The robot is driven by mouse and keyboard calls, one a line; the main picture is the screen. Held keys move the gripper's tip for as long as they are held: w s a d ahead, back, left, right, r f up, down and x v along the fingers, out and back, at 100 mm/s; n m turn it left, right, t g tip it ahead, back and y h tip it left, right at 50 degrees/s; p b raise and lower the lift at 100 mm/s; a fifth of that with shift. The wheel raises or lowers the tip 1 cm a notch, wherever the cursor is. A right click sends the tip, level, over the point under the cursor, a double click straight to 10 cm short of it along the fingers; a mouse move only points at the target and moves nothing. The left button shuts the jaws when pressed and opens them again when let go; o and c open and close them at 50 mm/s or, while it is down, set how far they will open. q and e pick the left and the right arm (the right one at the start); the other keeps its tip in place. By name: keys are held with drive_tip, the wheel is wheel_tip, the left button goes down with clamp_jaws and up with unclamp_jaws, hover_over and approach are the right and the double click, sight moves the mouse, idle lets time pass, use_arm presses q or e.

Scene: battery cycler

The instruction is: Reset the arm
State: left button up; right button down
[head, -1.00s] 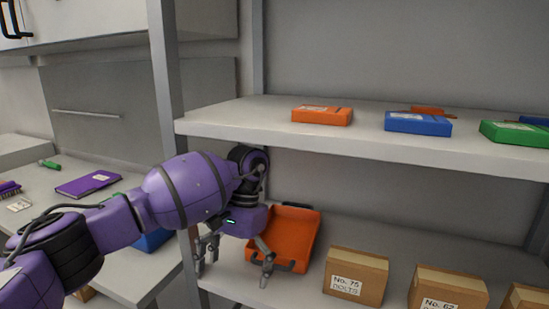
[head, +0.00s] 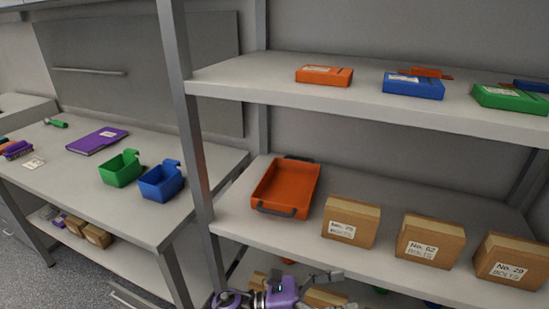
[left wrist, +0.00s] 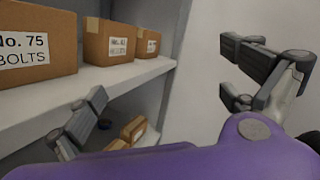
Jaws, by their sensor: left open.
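My left gripper (head: 338,288) is low at the bottom edge of the head view, in front of the shelf unit and below the middle shelf's front edge. Its grey fingers are spread and hold nothing. In the left wrist view the fingers of my left gripper (left wrist: 172,98) stand wide apart, with cardboard boxes beyond them on the left. An orange tray (head: 287,185) with dark handles lies on the middle shelf, apart from the gripper. My right gripper is not in view.
Labelled cardboard boxes, including No. 75 (head: 350,222), stand on the middle shelf (head: 245,215). Orange, blue and green cases lie on the upper shelf (head: 230,78). A green bin (head: 121,170), a blue bin (head: 161,183) and a purple folder (head: 97,141) rest on the left bench.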

use_arm(q)
drive_tip(key=a+f+n+t+y+p, duration=0.1)
drive_tip(key=a+f+n+t+y, duration=0.4)
drive_tip(key=n, duration=0.6)
drive_tip(key=a+f+n+t+y, duration=0.25)
drive_tip(key=a+n+t, duration=0.25)
drive_tip(key=a+n, duration=0.4)
drive_tip(key=a+f+n+t+y+p, duration=0.1)
drive_tip(key=a+f+n+t+y, duration=0.3)
drive_tip(key=n, duration=0.8)
drive_tip(key=s+a+f+n+g+y, duration=0.2)
drive_tip(key=s+a+f+n+y, duration=0.2)
drive_tip(key=s, duration=0.6)
drive_tip(key=s+a+f+n+g+y+p, duration=0.1)
drive_tip(key=s+a+f+n+g+y, duration=0.2)
drive_tip(key=s+a+f+n, duration=0.6)
drive_tip(key=s+a+n+y, duration=0.1)
drive_tip(key=a+n, duration=0.1)
drive_tip(key=n, duration=0.1)
drive_tip(key=shift+s+a, duration=0.15)
drive_tip(key=shift+a, duration=0.1)
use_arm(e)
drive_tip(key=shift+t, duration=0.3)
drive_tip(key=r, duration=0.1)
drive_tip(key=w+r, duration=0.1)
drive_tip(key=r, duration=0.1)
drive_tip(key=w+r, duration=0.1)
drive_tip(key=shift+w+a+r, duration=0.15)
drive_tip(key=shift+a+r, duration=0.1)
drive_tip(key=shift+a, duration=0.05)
